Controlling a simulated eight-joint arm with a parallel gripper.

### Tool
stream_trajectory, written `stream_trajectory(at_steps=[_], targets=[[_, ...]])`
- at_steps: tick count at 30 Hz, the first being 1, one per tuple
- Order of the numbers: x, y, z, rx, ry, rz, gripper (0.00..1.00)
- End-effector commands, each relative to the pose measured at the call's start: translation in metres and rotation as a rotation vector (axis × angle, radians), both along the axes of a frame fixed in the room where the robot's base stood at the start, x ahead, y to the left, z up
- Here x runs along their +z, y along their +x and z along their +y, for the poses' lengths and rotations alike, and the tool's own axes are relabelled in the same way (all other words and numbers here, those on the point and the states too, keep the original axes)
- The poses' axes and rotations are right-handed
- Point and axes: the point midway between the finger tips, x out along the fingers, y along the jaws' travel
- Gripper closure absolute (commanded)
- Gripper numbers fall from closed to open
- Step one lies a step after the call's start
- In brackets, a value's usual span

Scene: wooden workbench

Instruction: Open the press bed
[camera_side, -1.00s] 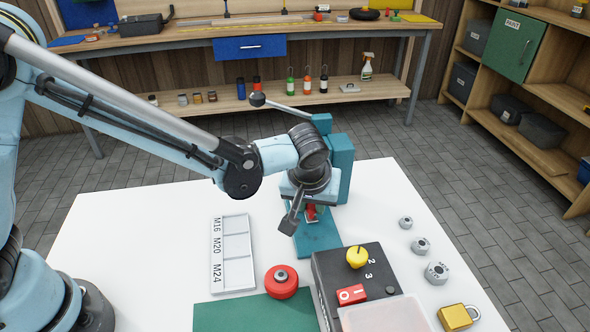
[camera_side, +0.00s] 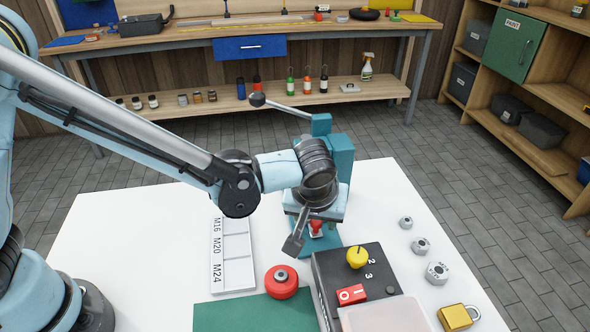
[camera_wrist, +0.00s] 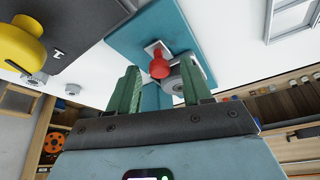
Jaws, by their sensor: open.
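The teal press (camera_side: 342,155) stands at the back of the white table, with a long lever ending in a black ball (camera_side: 257,99). Its flat teal base plate (camera_wrist: 135,32) shows beyond my fingers in the wrist view. A red knob (camera_wrist: 159,66) stands on a pale mount at the plate, beside a grey ring-shaped part (camera_wrist: 188,78). The red knob also shows below my wrist in the side view (camera_side: 316,227). My gripper (camera_wrist: 158,80) is open, its green fingers either side of the red knob in the picture. Contact cannot be told. My wrist hides much of the press front.
A black control box (camera_side: 345,262) with a yellow dial and red switch stands close in front of the press.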

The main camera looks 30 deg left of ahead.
Motion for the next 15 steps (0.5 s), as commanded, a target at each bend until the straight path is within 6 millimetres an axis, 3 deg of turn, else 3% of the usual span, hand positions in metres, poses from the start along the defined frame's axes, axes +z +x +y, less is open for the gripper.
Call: stream_trajectory(at_steps=[8,15], targets=[[0.025,-0.01,-0.004,-0.003,0.0,0.0,0.51],[0.07,-0.027,-0.011,-0.003,0.001,0.0,0.51]])
